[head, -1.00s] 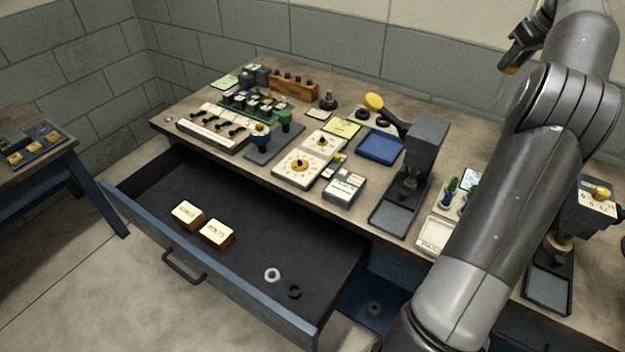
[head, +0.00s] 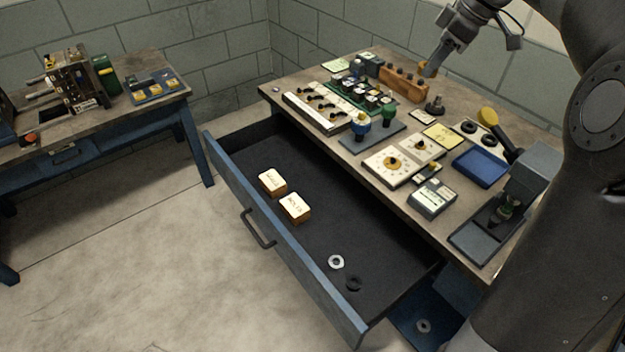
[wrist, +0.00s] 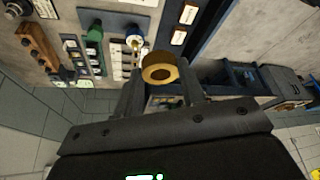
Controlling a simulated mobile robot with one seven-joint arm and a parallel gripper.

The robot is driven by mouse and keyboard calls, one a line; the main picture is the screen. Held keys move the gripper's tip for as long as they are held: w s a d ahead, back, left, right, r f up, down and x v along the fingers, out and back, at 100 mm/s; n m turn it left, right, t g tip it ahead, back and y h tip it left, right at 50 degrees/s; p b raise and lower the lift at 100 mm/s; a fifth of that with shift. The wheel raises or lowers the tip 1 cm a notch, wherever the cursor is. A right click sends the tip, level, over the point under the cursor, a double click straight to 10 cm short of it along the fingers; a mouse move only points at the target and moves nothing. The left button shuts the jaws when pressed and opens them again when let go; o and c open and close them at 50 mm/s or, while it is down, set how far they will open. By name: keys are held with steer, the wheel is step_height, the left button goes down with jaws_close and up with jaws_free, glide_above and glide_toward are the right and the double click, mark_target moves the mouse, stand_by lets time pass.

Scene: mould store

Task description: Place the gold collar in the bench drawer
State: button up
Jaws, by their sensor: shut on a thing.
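The gold collar (wrist: 160,68) is a short thick ring held between the fingertips of my gripper (wrist: 161,80) in the wrist view. In the head view my gripper (head: 431,67) is in the air over the back of the bench, and the collar (head: 428,70) shows small at its tip. The bench drawer (head: 335,225) is pulled open below the bench front. It holds two small boxes with pale labels (head: 272,181) (head: 295,207), a white ring (head: 336,262) and a black ring (head: 353,283). The gripper is well away from the drawer.
The bench top (head: 290,88) is crowded: a wooden block (head: 404,83), a blue tray (head: 480,167), dial plates (head: 390,165) and a dark press (head: 505,200). The drawer floor has free room behind and right of the boxes. Another bench (head: 90,125) stands at the left.

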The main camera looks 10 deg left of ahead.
steer(key=s+a+f+n+g, duration=0.1)
steer(key=s+a+n, duration=0.4)
steer(key=a, duration=0.7)
steer(key=n+g, duration=0.2)
glide_above(318, 246)
steer(key=d, duration=0.1)
steer(key=f, duration=4.8)
steer(key=shift+w+d, duration=0.2)
steer(key=o, duration=0.6)
steer(key=shift+f, duration=0.15)
steer(key=o, duration=0.4)
steer(key=shift+o, duration=0.2)
